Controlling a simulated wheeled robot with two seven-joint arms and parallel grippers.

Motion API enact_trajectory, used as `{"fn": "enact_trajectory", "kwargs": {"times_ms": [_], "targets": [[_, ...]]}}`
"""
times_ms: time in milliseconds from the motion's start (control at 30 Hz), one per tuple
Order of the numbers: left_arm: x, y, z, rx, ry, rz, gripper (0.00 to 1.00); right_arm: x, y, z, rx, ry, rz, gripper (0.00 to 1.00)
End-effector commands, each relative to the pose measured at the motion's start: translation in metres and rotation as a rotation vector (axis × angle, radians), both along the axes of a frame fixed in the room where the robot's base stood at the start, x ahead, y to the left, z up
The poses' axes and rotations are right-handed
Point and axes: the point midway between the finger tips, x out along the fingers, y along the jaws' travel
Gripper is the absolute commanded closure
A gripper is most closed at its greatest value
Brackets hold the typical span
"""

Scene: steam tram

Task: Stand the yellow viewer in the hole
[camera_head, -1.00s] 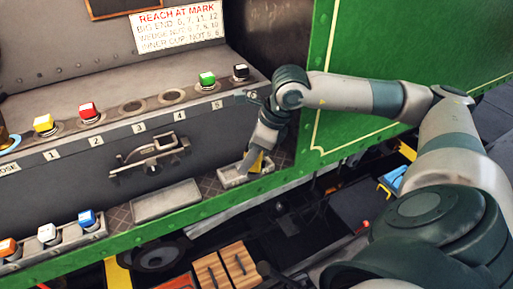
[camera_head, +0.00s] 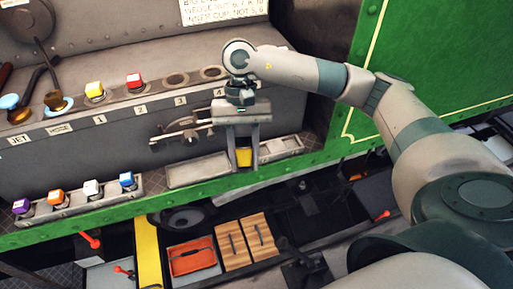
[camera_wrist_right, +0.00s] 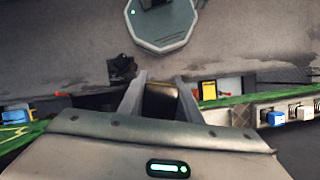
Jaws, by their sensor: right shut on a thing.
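The yellow viewer (camera_head: 244,157) is between the fingertips of my right gripper (camera_head: 243,162), which is shut on it and points down in the head view. Gripper and viewer are in front of the grey panel, above the front trays. In the right wrist view a dark, brownish block, the viewer (camera_wrist_right: 161,100), sits between the two fingers (camera_wrist_right: 160,92). Two empty round holes, a left hole (camera_head: 175,80) and a right hole (camera_head: 212,72), show in the ledge, up and left of the gripper. My left gripper is not in view.
Yellow (camera_head: 94,90) and red (camera_head: 134,81) capped pieces stand left of the holes on the ledge (camera_head: 118,98). A latch handle (camera_head: 185,132) sticks out from the panel near the gripper. Several coloured pieces stand in a lower left rack (camera_head: 75,204).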

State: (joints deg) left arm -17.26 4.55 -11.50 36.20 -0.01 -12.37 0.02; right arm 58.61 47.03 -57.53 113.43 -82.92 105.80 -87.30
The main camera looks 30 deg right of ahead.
Motion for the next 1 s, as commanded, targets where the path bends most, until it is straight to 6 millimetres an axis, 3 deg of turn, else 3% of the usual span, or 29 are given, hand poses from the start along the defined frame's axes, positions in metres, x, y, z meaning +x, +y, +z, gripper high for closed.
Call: {"fn": "enact_trajectory", "kwargs": {"times_ms": [100,300,1000], "targets": [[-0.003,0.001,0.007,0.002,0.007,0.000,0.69,-0.003,0.015,0.010,0.001,-0.002,0.232,0.99],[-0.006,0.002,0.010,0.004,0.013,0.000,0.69,-0.007,0.026,0.016,0.001,-0.002,0.455,0.99],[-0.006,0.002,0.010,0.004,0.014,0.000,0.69,-0.007,0.027,0.015,0.002,-0.002,0.492,0.99]]}}
